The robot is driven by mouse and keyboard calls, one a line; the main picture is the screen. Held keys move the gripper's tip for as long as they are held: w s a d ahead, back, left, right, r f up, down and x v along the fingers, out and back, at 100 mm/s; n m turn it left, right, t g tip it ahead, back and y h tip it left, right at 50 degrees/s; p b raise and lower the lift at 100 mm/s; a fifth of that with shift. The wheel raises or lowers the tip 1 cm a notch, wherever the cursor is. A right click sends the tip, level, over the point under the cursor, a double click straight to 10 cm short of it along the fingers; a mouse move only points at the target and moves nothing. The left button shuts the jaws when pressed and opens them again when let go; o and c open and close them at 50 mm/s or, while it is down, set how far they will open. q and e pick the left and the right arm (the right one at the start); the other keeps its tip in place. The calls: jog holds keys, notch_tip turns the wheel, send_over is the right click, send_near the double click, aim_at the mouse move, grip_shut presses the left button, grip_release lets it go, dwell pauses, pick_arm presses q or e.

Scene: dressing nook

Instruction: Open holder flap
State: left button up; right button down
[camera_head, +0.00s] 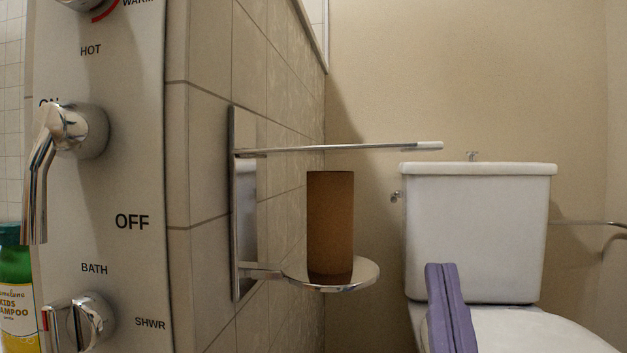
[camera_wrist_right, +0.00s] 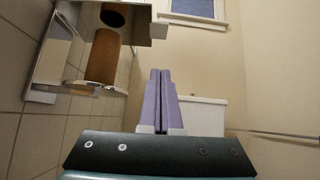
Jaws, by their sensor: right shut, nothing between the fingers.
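The chrome holder (camera_head: 243,210) is fixed to the tiled wall, left of the toilet. Its flap (camera_head: 340,148) is seen edge-on as a thin, nearly level plate reaching out from the upper part of the holder. A brown cardboard tube (camera_head: 330,222) stands upright on the round dish (camera_head: 360,275) below the flap, with a gap between them. My right gripper (camera_head: 442,266), with purple fingers, is shut and empty, lower right of the dish and apart from it. In the right wrist view, its fingers (camera_wrist_right: 160,72) point toward the flap end (camera_wrist_right: 158,30). My left gripper is not in view.
The white toilet tank (camera_head: 478,225) stands behind my right gripper. A shower panel (camera_head: 120,180) with knobs and a spout is at the left, and a green bottle (camera_head: 17,290) at its edge. A metal bar (camera_head: 590,223) is at the right wall.

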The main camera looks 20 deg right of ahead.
jog(key=w+d+r+p, duration=0.1)
jog(key=w+r, duration=0.3)
jog(key=r, duration=0.4)
jog(key=shift+d+r, duration=0.3)
jog(key=shift+d, duration=0.25)
